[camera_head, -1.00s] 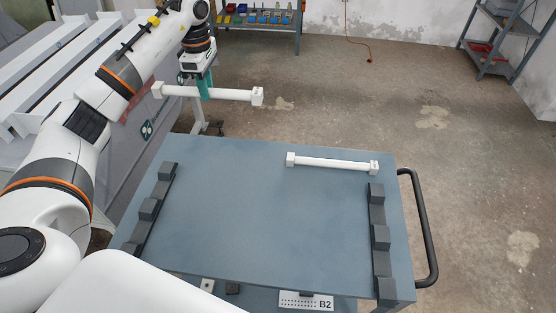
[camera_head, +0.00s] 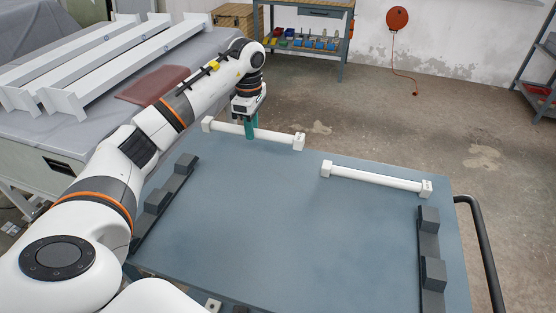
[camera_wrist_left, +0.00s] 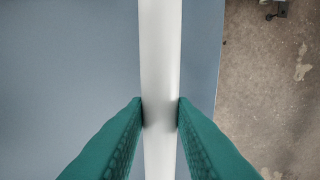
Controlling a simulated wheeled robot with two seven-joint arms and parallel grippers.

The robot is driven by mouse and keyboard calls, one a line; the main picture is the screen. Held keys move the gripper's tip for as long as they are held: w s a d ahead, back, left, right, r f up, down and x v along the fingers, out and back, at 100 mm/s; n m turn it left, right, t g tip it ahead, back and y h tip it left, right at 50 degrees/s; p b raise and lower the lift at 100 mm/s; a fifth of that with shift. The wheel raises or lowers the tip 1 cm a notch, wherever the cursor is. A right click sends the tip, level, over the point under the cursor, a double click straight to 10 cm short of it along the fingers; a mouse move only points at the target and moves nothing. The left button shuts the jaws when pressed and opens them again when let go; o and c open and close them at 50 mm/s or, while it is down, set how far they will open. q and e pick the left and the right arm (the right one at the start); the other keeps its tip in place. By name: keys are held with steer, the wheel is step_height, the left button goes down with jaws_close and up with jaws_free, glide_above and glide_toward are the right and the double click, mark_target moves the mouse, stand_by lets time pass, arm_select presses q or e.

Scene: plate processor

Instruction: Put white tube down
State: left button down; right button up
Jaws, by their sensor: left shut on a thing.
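My left gripper (camera_head: 251,128) has green fingers and is shut on a white tube (camera_head: 275,136) near its middle. The tube has white square end blocks and lies level along the far left edge of the blue-grey cart top (camera_head: 270,220). I cannot tell whether it touches the surface. In the left wrist view the green fingers (camera_wrist_left: 160,112) press on both sides of the tube (camera_wrist_left: 161,50), with the cart top below. A second white tube (camera_head: 375,179) lies on the cart at the far right. My right gripper is not in view.
Dark notched holders (camera_head: 165,196) run along the cart's left side, with others (camera_head: 431,255) on the right. A black handle (camera_head: 484,250) is at the right. Several white beams (camera_head: 110,65) lie on a grey-covered table at left. The cart's middle is clear.

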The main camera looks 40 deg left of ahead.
mark_target(254, 158)
arm_select(q)
step_height(254, 158, down, 7)
steer(key=shift+f+p, duration=0.1)
steer(key=shift+p, duration=0.2)
steer(key=shift+f, duration=0.2)
steer(key=c, duration=1.2)
jaws_free()
steer(key=shift+r, duration=0.15)
step_height(254, 158, up, 12)
steer(key=shift+r+b, duration=0.1)
steer(key=shift+b, duration=0.45)
